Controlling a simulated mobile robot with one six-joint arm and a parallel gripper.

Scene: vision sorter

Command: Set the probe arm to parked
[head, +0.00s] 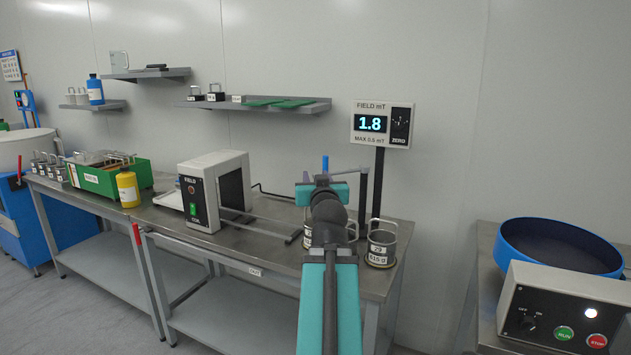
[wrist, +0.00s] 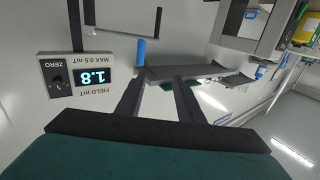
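The probe arm (head: 350,172) is a thin grey bar at the top of a slim post, below the field meter. A blue upright handle (head: 325,163) stands at its left end, just behind my gripper (head: 322,186). In the wrist view, which is upside down, the bar (wrist: 115,32) and the blue handle (wrist: 140,50) show beyond the fingers. My gripper (wrist: 161,82) has its two dark fingers apart with nothing held between them. The handle appears close to the left fingertip, not between the fingers; contact cannot be told. My arm hides part of the bench.
The field meter (head: 382,124) reads 1.8, marked MAX 0.5 mT. Labelled metal pots (head: 381,247) stand below it, partly behind my arm. A white coil box (head: 213,190) with rails is left on the bench. A wall shelf (head: 255,104) is behind; a blue bowl feeder (head: 560,246) is right.

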